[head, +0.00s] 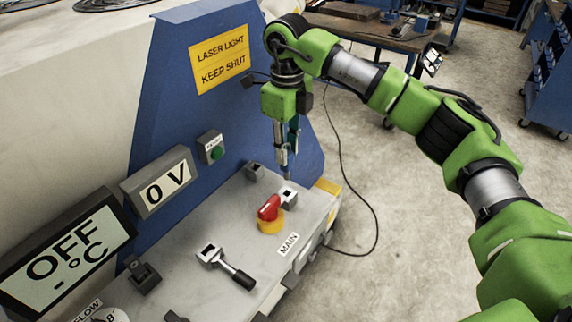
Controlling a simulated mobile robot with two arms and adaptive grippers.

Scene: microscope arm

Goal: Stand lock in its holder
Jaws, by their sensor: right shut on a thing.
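My right gripper (287,145) points straight down above the right part of the grey panel. It is shut on a slim grey thing (287,172), probably the lock, whose lower end shows below the fingertips. The fingers hide the rest of it. Just below is a small light block with a dark square opening (288,194), which may be the holder. The lower end is very close to the block; I cannot tell whether they touch. My left gripper is not in view.
A red knob on a yellow base (269,213) stands close to the block. A small dark block (254,171) stands at the back, before the blue wall (180,110). Grey displays (160,183) line the left.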

